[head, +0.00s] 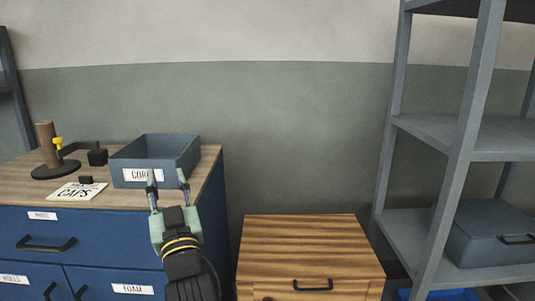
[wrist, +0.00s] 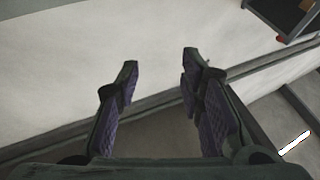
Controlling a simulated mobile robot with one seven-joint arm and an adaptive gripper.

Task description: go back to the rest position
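My gripper (head: 168,185) is raised in front of the blue cabinet (head: 98,228), with its fingers pointing up in the head view. The fingers are spread apart with nothing between them. In the wrist view my gripper (wrist: 160,80) also shows open and empty, with purple pads on its fingers and a pale wall beyond. Its fingertips overlap the grey-blue bin (head: 165,148) in the head view; I cannot tell how far apart they are in depth.
On the wooden top stand a brown post on a dark base (head: 55,160), small black blocks (head: 97,157) and a "CAPS" card (head: 77,191). A low wooden drawer unit (head: 305,245) stands right of the cabinet. A grey shelf rack (head: 440,225) holds a grey case (head: 490,235).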

